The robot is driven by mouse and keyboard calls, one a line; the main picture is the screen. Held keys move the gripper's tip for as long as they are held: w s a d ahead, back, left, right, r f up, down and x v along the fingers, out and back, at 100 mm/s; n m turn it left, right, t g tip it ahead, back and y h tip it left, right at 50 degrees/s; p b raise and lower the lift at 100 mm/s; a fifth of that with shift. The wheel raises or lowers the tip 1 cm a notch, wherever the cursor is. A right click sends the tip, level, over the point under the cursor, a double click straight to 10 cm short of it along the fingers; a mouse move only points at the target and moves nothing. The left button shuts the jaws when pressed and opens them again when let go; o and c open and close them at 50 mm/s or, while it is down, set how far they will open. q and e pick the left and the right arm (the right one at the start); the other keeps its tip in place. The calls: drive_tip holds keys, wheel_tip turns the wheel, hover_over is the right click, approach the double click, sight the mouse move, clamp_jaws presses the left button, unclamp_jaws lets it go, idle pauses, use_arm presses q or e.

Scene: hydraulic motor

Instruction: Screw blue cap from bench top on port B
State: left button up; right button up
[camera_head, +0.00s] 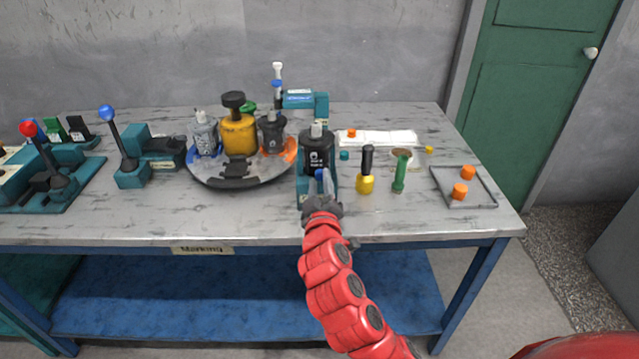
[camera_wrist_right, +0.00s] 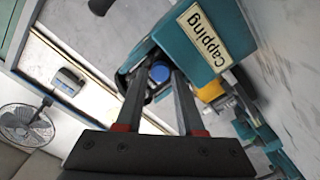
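A small blue cap (camera_wrist_right: 160,73) shows between the fingertips of my right gripper (camera_wrist_right: 160,82) in the wrist view. The fingers are apart and flank the cap closely; I cannot tell whether they touch it. In the head view the blue cap (camera_head: 319,174) is at the front of a black motor (camera_head: 317,150), which stands upright in a teal fixture labelled "Capping" (camera_wrist_right: 205,38). My right gripper (camera_head: 324,190) reaches this fixture from the front. The port behind the cap is hidden, so I cannot see whether the cap sits on it. My left gripper is out of view.
Left of the fixture, a round turntable (camera_head: 215,180) carries grey, yellow and black bodies. To the right stand a yellow-and-black tool (camera_head: 366,172), a green tool (camera_head: 400,174) and a tray (camera_head: 480,199) with orange caps. The bench's front edge is mostly clear.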

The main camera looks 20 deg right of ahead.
drive_tip(key=shift+d+f, duration=0.25)
drive_tip(key=shift+f, duration=0.1)
clamp_jaws()
drive_tip(key=shift+f+m+b, duration=0.2)
drive_tip(key=shift+m+b, duration=0.2)
drive_tip(key=shift+b, duration=0.2)
drive_tip(key=m+b, duration=0.4)
drive_tip(key=b, duration=0.1)
drive_tip(key=shift+w+a, duration=0.1)
drive_tip(key=shift+r+m+b, duration=0.25)
drive_tip(key=shift+m+b, duration=0.1)
drive_tip(key=shift+m, duration=0.15)
drive_tip(key=shift+o, duration=0.6)
unclamp_jaws()
drive_tip(key=shift+r, duration=0.1)
